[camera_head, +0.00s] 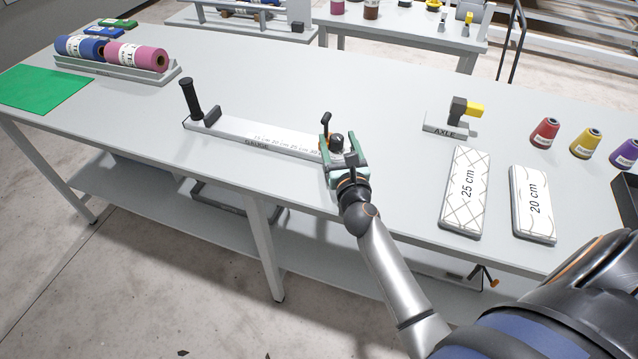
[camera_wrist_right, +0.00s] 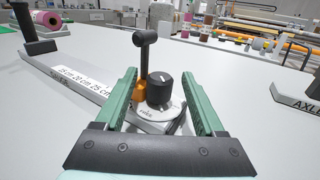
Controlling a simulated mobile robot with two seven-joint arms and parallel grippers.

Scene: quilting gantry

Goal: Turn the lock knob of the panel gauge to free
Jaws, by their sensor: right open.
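The panel gauge (camera_head: 255,138) is a long pale bar on the table with printed centimetre marks. A black upright handle (camera_head: 191,97) stands at its left end. At its right end sits a black lock knob (camera_head: 336,141) on a pale round dial; the knob also shows in the right wrist view (camera_wrist_right: 160,88), with a light line on its top. An orange slider part (camera_wrist_right: 139,92) with a black lever stands beside it. My right gripper (camera_head: 341,151) is open, its green fingers apart on either side of the knob; I cannot tell if they touch it. My left gripper is out of view.
An axle stand (camera_head: 446,129) with a yellow-tipped block stands to the right. The 25 cm panel (camera_head: 465,190) and 20 cm panel (camera_head: 532,204) lie near the front edge. Thread cones (camera_head: 545,132) stand far right. The table's middle behind the gauge is clear.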

